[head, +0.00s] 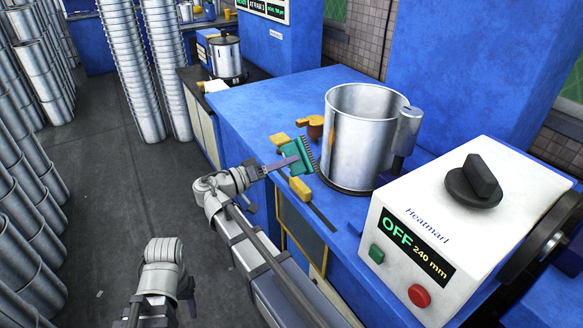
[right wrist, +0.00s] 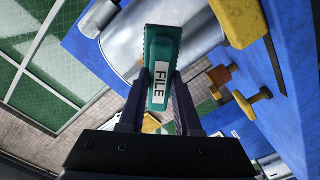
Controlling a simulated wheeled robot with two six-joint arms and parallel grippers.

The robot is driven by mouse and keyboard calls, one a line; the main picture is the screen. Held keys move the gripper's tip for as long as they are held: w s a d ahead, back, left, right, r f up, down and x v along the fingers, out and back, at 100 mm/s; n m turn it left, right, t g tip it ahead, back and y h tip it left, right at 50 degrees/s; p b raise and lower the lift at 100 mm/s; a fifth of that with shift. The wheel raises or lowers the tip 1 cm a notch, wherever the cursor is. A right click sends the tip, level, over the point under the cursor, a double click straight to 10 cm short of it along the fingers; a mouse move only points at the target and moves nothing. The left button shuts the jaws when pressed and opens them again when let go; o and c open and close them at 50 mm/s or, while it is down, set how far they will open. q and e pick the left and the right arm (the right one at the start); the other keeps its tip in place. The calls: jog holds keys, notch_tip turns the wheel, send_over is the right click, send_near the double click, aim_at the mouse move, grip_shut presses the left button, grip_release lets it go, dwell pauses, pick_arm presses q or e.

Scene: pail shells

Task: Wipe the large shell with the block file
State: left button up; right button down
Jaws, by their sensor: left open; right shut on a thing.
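The large shell (head: 352,140) is a shiny metal pail standing upright on the blue bench, with a metal cylinder at its right side. My right gripper (head: 285,162) is shut on the teal block file (head: 292,152), whose toothed face points toward the shell. The file is just left of the shell wall; whether they touch is unclear. In the right wrist view the block file (right wrist: 159,60), labelled FILE, sits between the fingers, with the shell (right wrist: 115,40) behind it. My left gripper (head: 160,305) is open and empty, low over the floor.
Yellow-handled tools (head: 300,188) lie on the blue bench (head: 255,100) near the file, beside a brown-headed tool (head: 314,130). A white heater box (head: 440,230) showing OFF 240 mm stands at right. Stacked pails (head: 130,70) line the floor at left.

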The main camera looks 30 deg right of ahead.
aim_at(301, 157)
jog(key=shift+w+d, duration=0.2)
jog(key=shift+d, duration=2.75)
jog(key=shift+w+d, duration=0.1)
jog(key=shift+d, duration=1.2)
jog(key=shift+r, duration=0.1)
notch_tip(301, 157, up, 4)
jog(key=p, duration=0.3)
jog(key=shift+a+f+p, duration=0.1)
jog(key=shift+f+p, duration=0.1)
jog(key=shift+p, duration=0.15)
jog(key=f+b, duration=0.3)
jog(key=shift+d+f+b, duration=0.2)
jog(key=shift+f+b, duration=0.15)
